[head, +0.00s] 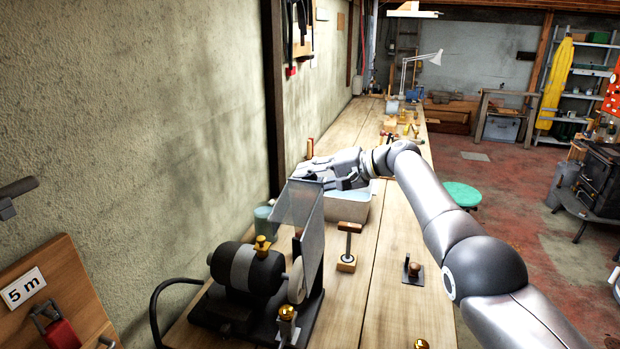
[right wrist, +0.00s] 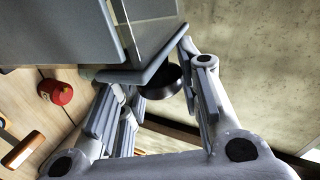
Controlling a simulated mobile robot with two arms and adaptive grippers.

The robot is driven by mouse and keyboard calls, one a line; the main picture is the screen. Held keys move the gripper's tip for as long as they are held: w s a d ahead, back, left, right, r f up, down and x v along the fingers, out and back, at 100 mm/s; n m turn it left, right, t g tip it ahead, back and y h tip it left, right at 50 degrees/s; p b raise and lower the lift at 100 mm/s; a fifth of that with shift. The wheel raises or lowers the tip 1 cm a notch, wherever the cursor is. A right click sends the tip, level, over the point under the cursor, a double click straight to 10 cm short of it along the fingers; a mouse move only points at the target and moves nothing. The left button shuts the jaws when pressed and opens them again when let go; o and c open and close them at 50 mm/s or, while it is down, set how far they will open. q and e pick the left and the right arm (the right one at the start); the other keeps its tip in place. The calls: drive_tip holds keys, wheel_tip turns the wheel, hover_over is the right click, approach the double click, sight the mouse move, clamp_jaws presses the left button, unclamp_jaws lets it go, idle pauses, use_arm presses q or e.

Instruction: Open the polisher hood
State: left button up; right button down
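The polisher (head: 250,275) stands on the near end of the long wooden bench, with a dark motor, brass fittings and a pale wheel. Its hood (head: 312,235), a grey, partly see-through panel, stands steeply over the wheel. My right gripper (head: 335,175) is at the hood's upper edge, reaching in from the right. In the right wrist view, my right gripper (right wrist: 160,78) has its fingers spread apart. The hood's grey edge (right wrist: 145,68) crosses near the fingertips, with a dark rounded part behind it. Contact cannot be made out. My left gripper is not in view.
A pale tub (head: 348,208) stands behind the hood, under my right gripper. A wood-and-metal tool (head: 347,245) and a small stamp-like tool (head: 412,270) lie right of the polisher. The rough wall borders the bench on the left. A green stool (head: 463,194) stands right of the bench.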

drive_tip(key=c, duration=1.1)
unclamp_jaws()
drive_tip(key=shift+o, duration=0.2)
drive_tip(key=shift+d, duration=0.15)
drive_tip(key=v, duration=1.2)
